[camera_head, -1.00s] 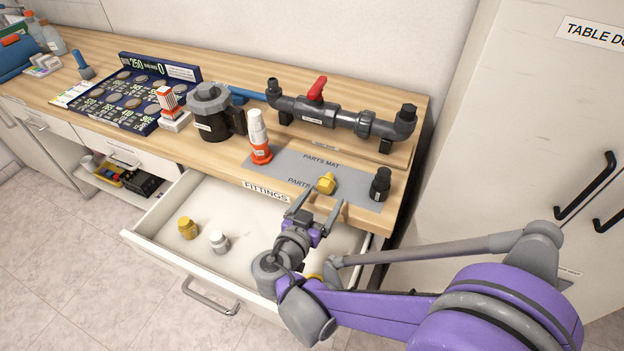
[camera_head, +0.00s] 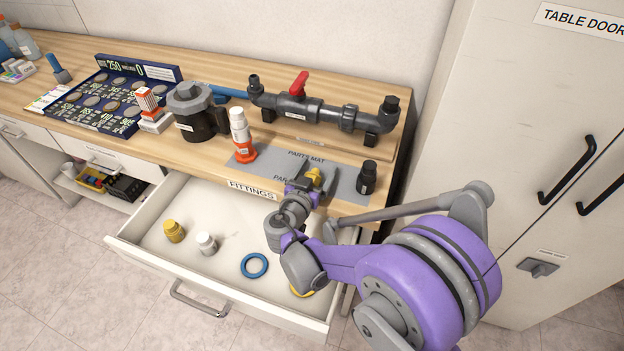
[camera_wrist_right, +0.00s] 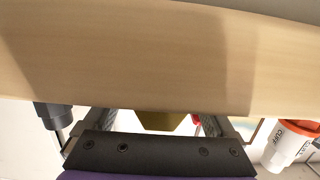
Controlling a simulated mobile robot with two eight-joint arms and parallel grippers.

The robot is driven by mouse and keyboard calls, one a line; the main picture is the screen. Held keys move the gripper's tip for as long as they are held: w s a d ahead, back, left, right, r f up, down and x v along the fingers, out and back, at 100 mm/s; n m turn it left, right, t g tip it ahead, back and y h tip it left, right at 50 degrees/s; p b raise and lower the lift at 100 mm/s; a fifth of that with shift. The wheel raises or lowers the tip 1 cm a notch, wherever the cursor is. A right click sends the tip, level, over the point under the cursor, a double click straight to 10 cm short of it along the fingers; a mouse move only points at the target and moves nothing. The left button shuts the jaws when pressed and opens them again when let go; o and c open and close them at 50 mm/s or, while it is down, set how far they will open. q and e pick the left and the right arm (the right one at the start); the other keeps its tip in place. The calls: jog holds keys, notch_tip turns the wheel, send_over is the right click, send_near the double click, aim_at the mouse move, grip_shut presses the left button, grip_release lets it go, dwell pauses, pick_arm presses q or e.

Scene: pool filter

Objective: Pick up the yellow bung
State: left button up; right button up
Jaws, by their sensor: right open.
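A yellow bung (camera_head: 314,175) sits on the grey parts mat (camera_head: 345,190) on the bench, partly hidden by my right gripper. My right gripper (camera_head: 319,180) is open, with its fingers reaching over the mat on either side of the bung. I cannot tell whether they touch it. In the right wrist view the bung (camera_wrist_right: 160,120) shows as a dark yellow shape between the fingers, partly hidden by the gripper body. My left gripper is not in view.
A black fitting (camera_head: 367,178) stands right of the gripper. An orange-and-white bottle (camera_head: 241,136) stands to its left. The open drawer (camera_head: 215,262) below holds a yellow fitting (camera_head: 174,231), a white fitting (camera_head: 206,243) and a blue ring (camera_head: 254,265). Grey pipework (camera_head: 325,108) lies behind.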

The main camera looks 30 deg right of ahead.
jog(key=shift+c, duration=0.3)
jog(key=c, duration=1.4)
